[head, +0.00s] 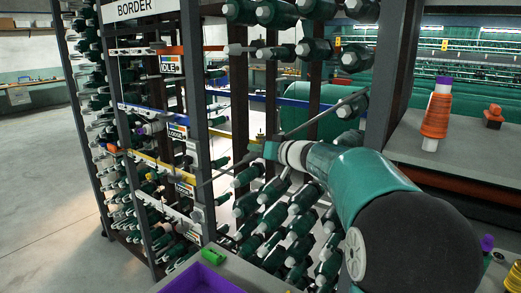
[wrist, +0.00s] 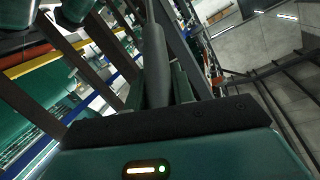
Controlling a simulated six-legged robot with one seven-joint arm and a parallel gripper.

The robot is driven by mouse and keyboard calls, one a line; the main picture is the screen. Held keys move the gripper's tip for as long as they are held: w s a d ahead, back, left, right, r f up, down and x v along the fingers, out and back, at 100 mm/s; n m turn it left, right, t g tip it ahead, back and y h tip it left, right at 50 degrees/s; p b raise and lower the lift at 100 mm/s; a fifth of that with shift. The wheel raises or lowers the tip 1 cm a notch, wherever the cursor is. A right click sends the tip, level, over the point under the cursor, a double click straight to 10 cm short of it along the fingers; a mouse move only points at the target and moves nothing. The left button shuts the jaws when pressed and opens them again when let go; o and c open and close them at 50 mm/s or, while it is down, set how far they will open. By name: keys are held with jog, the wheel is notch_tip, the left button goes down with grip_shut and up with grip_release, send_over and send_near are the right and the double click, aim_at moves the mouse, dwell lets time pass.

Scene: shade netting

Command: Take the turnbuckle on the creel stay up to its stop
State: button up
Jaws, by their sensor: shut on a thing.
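The creel stay (head: 325,114) is a thin grey rod running diagonally across the creel, from upper right to lower left. My gripper (head: 259,150) is at the middle of the stay, at the end of my green arm. In the wrist view a grey, tapering turnbuckle body (wrist: 155,62) stands up from between the jaws, and my gripper is shut on it. In the head view the turnbuckle is mostly hidden by my gripper. I cannot make out the stop or how far the turnbuckle is turned.
Green bobbins (head: 275,190) on pegs crowd the creel behind and below my gripper. Dark uprights (head: 194,120) stand close to the left. A grey table (head: 450,145) with an orange cone of yarn (head: 435,117) is at right. Open floor (head: 40,160) lies at far left.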

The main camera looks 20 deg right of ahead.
jog(key=n+y, duration=0.1)
jog(key=n, duration=0.2)
jog(key=n+g+y, duration=0.1)
jog(key=n+y, duration=0.1)
jog(key=n, duration=0.2)
jog(key=shift+s+a+g+y, duration=0.1)
jog(key=shift+a+g+y, duration=0.1)
jog(key=shift+g+y, duration=0.1)
jog(key=shift+n, duration=0.3)
jog(key=o, duration=1)
